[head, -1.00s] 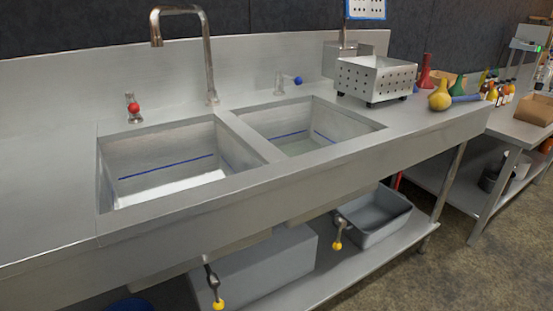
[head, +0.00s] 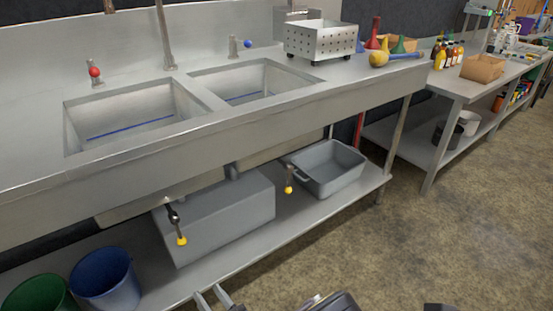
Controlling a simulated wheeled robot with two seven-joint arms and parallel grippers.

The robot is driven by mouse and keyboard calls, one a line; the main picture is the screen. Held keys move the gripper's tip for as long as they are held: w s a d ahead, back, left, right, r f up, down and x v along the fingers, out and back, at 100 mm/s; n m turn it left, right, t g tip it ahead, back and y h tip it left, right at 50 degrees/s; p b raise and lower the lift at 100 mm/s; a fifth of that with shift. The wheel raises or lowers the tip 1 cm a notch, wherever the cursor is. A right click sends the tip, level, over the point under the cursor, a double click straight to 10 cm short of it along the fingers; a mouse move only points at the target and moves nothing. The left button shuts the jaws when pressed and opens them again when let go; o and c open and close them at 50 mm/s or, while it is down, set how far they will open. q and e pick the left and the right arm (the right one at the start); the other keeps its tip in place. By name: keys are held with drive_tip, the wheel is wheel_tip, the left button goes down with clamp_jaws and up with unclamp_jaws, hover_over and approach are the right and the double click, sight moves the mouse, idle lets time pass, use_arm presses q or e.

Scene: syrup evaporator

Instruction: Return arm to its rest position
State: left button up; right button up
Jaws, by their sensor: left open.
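My left gripper (head: 211,293) shows at the bottom edge of the head view, left of centre. Its two grey fingertips stand apart with nothing seen between them. It appears in front of the lower shelf's front edge, and how far it is from the shelf I cannot tell. Dark parts of my own body show at the bottom edge to its right. My right gripper is not in view.
A steel double sink (head: 140,110) fills the left. On the shelf below are a grey box (head: 225,222), a grey tub (head: 330,168), a blue bucket (head: 106,280) and a green bucket (head: 38,295). Yellow-handled drain valves (head: 181,240) hang below the sink. Floor at right is clear.

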use_arm(q)
drive_tip(key=s+a+r+n+g, duration=0.4)
drive_tip(key=s+a+n+g, duration=0.3)
drive_tip(key=n+g, duration=0.7)
drive_tip(key=s+d+r+n+g+h, duration=0.1)
drive_tip(key=s+r+n+g+h, duration=0.1)
drive_tip(key=s+r+n+h, duration=0.35)
drive_tip(key=s+r+n+g+h, duration=0.1)
drive_tip(key=s+r+n+h, duration=0.15)
drive_tip(key=n+h, duration=0.55)
wheel_tip(320, 180, up, 36)
drive_tip(key=s+d+n+t+h+p, duration=0.1)
drive_tip(key=n+t+h+p, duration=0.2)
drive_tip(key=p, duration=2.5)
drive_tip(key=n+t, duration=0.4)
drive_tip(key=n, duration=0.1)
drive_tip(key=shift+s+d+h, duration=0.2)
drive_tip(key=shift+d+h, duration=0.15)
drive_tip(key=shift+d, duration=0.05)
